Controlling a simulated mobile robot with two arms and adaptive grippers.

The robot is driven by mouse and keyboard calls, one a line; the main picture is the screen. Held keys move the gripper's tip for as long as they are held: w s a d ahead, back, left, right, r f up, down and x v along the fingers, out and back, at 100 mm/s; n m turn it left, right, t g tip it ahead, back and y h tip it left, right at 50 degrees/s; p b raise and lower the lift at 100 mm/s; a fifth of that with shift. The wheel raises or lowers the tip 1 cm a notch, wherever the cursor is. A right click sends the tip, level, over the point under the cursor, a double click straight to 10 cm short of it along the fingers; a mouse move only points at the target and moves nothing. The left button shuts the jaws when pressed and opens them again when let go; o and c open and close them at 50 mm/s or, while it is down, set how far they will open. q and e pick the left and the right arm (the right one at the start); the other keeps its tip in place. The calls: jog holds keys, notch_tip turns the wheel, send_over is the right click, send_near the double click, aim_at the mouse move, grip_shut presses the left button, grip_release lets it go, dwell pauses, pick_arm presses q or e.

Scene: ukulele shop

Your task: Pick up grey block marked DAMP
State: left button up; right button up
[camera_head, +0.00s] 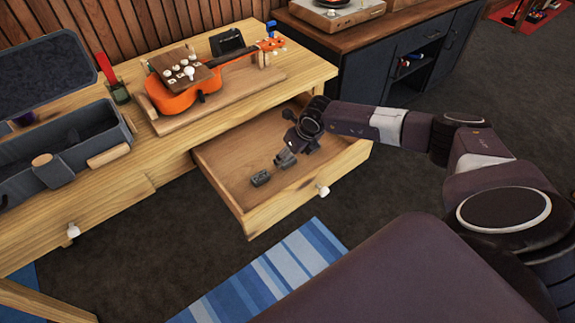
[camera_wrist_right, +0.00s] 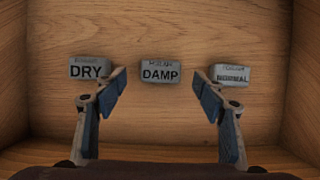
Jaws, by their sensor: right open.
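The grey block marked DAMP (camera_wrist_right: 160,72) lies on the wooden drawer floor, in the middle of a row of blocks in the right wrist view. My right gripper (camera_wrist_right: 161,96) is open and empty. Its two fingers are spread to either side of the DAMP block's line, with the block apart from both tips and a little beyond them. In the head view the right gripper (camera_head: 288,157) is inside the open drawer. A small grey block (camera_head: 260,179) shows beside it, its label too small to read. My left gripper is not in view.
Grey blocks marked DRY (camera_wrist_right: 90,68) and NORMAL (camera_wrist_right: 230,75) lie left and right of DAMP, close to the fingertips. The drawer (camera_head: 226,188) has raised wooden walls. An orange ukulele (camera_head: 180,104) lies on the workbench (camera_head: 315,72) above; a grey case (camera_head: 85,153) stands left.

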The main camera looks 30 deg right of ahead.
aim_at(288, 160)
jog(key=b+x, duration=0.2)
jog(key=x, duration=0.1)
jog(key=shift+w+d+f, duration=0.1)
jog(key=shift+f, duration=0.15)
jog(key=shift+r, duration=0.1)
jog(key=c, duration=1.2)
